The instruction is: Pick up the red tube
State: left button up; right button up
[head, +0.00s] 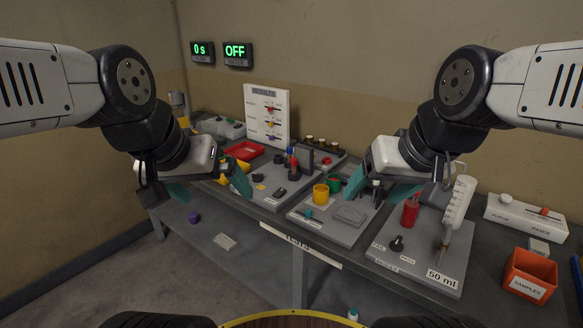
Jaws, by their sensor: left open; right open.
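A smaller dark-and-red upright piece (294,170) stands on the left-hand board. My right gripper (377,191) is open, with teal fingers, over the middle of the bench, left of the red cylinder and apart from it. My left gripper (210,188) is open and empty near the bench's left front part. Its fingers partly cover a yellow item behind.
An orange samples bin (530,275) is at the right. A results panel (267,115) stands at the back.

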aim_at(294, 162)
jog(key=i+u, duration=0.4)
jog(key=i+l+u, duration=0.15)
jog(key=i+u, duration=0.2)
jog(key=i, duration=0.1)
